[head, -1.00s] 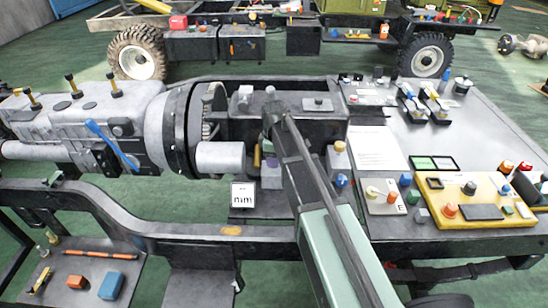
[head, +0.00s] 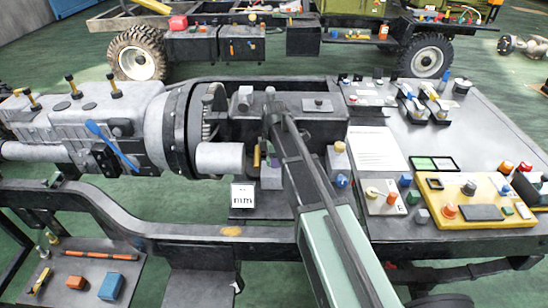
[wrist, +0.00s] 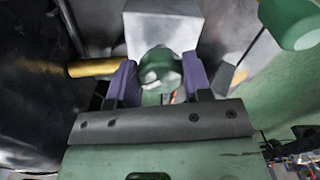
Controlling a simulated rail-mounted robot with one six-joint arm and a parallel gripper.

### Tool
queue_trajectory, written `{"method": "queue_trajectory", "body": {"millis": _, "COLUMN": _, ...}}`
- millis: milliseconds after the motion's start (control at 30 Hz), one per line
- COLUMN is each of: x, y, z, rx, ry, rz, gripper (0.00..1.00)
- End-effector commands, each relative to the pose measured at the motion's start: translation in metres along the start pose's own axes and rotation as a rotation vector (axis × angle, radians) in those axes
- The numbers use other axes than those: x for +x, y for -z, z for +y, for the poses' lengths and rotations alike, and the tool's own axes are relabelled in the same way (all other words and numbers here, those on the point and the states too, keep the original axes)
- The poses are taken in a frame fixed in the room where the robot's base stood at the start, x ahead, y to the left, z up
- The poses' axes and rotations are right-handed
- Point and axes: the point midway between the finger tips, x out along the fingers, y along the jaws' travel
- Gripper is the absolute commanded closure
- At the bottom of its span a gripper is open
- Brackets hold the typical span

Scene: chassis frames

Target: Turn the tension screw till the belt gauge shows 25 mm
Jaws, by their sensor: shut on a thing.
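In the wrist view my gripper (wrist: 158,82) has its two purple finger pads closed on the sides of a round green knob (wrist: 160,64), which looks like the tension screw's head. A pale grey block (wrist: 160,28) stands just behind it. In the head view my arm reaches down into the frame's middle and hides the knob and most of my fingers. The small white gauge card (head: 243,196) stands left of my arm. Its marks are too small to read as a value.
A brass rod (wrist: 93,67) lies close left of my fingers. A green rounded part (wrist: 288,22) is close at upper right. A grey cylinder (head: 220,157) sits left of my arm. The bench at right holds a yellow tray (head: 457,221) and several small parts.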

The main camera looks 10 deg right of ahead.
Motion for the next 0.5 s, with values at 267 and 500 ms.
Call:
{"method": "queue_trajectory", "body": {"millis": 267, "x": 0.0003, "y": -0.0002, "z": -0.0006, "rx": 0.001, "ry": 0.001, "rz": -0.001, "gripper": 0.44}}
{"method": "queue_trajectory", "body": {"millis": 500, "x": 0.0001, "y": -0.0001, "z": -0.0003, "rx": 0.001, "ry": 0.001, "rz": 0.0, "gripper": 0.29}}
